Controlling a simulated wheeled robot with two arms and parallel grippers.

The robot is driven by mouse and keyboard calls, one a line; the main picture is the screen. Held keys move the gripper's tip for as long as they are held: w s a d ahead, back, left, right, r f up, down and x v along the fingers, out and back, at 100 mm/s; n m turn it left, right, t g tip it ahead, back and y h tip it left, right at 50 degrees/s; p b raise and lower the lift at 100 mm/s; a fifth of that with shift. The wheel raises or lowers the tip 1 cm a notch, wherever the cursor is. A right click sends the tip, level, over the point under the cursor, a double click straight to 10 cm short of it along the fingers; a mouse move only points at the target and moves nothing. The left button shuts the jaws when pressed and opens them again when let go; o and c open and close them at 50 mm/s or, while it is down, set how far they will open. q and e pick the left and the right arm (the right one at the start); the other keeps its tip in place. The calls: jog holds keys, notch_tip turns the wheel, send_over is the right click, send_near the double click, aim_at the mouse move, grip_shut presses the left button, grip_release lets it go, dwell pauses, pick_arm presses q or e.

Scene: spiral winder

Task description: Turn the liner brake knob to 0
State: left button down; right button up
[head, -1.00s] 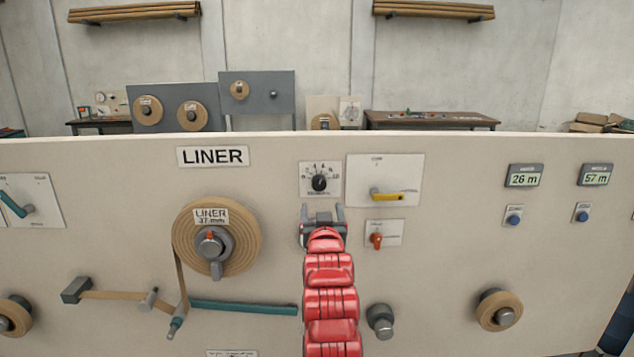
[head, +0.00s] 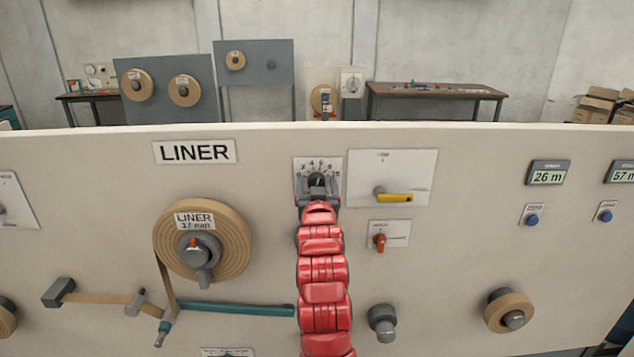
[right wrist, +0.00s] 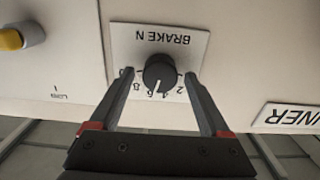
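The liner brake knob (head: 317,179) is a dark round knob on a white scale plate, right of the LINER sign, partly hidden by my right gripper (head: 317,187) in the head view. In the right wrist view, upside down, the knob (right wrist: 159,70) sits under the words BRAKE N. Its white pointer is near the middle of the scale, around 4 to 6. My right gripper (right wrist: 160,76) is open, with one finger on each side of the knob and a visible gap to it. My left gripper is not in view.
A yellow-handled switch (head: 394,197) and a small orange-red knob (head: 380,242) sit just right of my right arm. The liner roll (head: 228,235) is to the left, with a teal arm (head: 240,309) below it. The panel's top edge runs above the plate.

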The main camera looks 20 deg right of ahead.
jog(key=shift+s, duration=0.1)
jog(key=shift+c, duration=1.2)
jog(key=shift+f, duration=0.1)
jog(key=c, duration=0.5)
grip_shut()
